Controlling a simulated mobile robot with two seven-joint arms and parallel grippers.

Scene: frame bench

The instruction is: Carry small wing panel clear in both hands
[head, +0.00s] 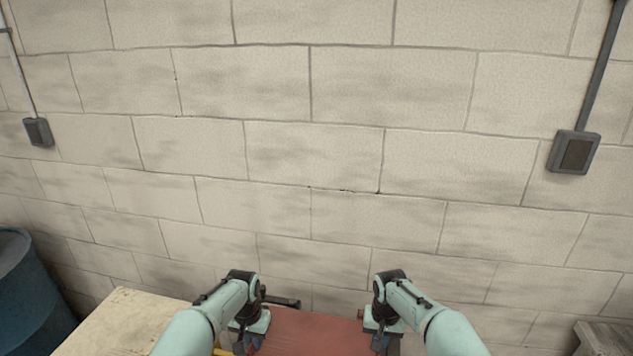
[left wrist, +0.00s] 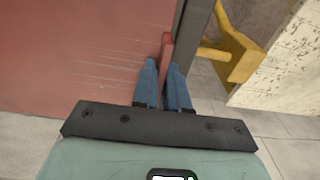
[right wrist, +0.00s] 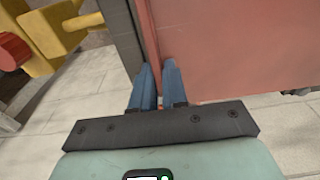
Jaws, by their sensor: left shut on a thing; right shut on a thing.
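The small wing panel is a flat red sheet (head: 312,330) at the bottom middle of the head view, between my two grippers. My left gripper (head: 252,345) is shut on the panel's edge strip; in the left wrist view its blue fingers (left wrist: 166,75) pinch the strip, with the panel's scratched red face (left wrist: 80,50) to the left. My right gripper (head: 379,344) is shut on the opposite edge; in the right wrist view its blue fingers (right wrist: 157,75) close on the edge, with the red face (right wrist: 235,45) to the right. The panel's lower part is cut off in the head view.
A dark bar (left wrist: 192,40) runs close beside the panel edge, with a yellow bracket (left wrist: 238,55) beyond it. Another dark bar (right wrist: 122,30) and a yellow fixture (right wrist: 55,35) with a red knob (right wrist: 12,50) are near the right. A pale tabletop (head: 120,320), blue barrel (head: 25,290) and block wall (head: 310,150) surround.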

